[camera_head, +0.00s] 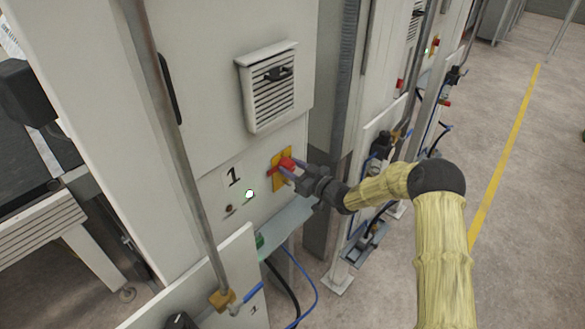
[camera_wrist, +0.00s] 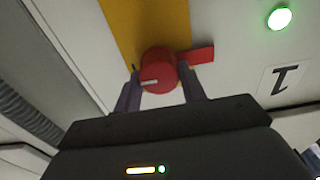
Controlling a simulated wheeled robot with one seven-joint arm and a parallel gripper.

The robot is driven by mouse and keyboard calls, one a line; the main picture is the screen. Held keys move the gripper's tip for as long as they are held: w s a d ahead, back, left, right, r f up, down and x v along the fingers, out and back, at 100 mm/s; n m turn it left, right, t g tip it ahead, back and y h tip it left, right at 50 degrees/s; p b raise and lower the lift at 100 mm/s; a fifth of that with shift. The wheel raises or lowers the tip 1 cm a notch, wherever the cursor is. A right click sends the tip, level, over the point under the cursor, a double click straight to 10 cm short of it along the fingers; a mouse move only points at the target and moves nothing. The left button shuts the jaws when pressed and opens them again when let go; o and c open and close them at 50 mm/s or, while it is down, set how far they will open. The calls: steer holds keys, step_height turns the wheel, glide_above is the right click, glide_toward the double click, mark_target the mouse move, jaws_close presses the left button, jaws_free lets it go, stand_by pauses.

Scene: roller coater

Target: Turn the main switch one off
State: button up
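The main switch is a red knob (camera_head: 287,163) on a yellow plate (camera_head: 276,158), on the front of a pale cabinet beside a label with the number 1 (camera_head: 233,176). My gripper (camera_head: 293,170) reaches it from the right, its fingers at the knob. In the wrist view the knob (camera_wrist: 158,68) sits between the two fingertips of my gripper (camera_wrist: 160,80). A red tab (camera_wrist: 199,56) sticks out from behind the knob toward the lit lamp. The fingers flank the knob closely; whether they press on it is not clear.
A lit lamp (camera_head: 249,193) sits below the label, green in the wrist view (camera_wrist: 279,18). A vent grille (camera_head: 270,86) is above the switch. A metal pole (camera_head: 178,150) stands left of the panel. Further machine units line the right; open floor lies beyond.

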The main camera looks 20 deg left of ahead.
steer(key=shift+f+n+b, duration=0.2)
steer(key=shift+n+b, duration=0.2)
steer(key=shift+b, duration=0.7)
steer(key=n+b, duration=0.1)
steer(key=b, duration=0.2)
steer(key=n+b, duration=0.1)
steer(key=b, duration=0.2)
steer(key=shift+f+n, duration=0.2)
steer(key=shift+n, duration=0.1)
steer(key=shift+s+a+n+b, duration=0.1)
steer(key=shift+n+b, duration=3.55)
steer(key=shift+b, duration=2.55)
steer(key=shift+s+n+b, duration=0.1)
steer(key=shift+n+b, duration=3.55)
steer(key=shift+b, duration=2.55)
steer(key=o, duration=1)
steer(key=shift+r, duration=0.1)
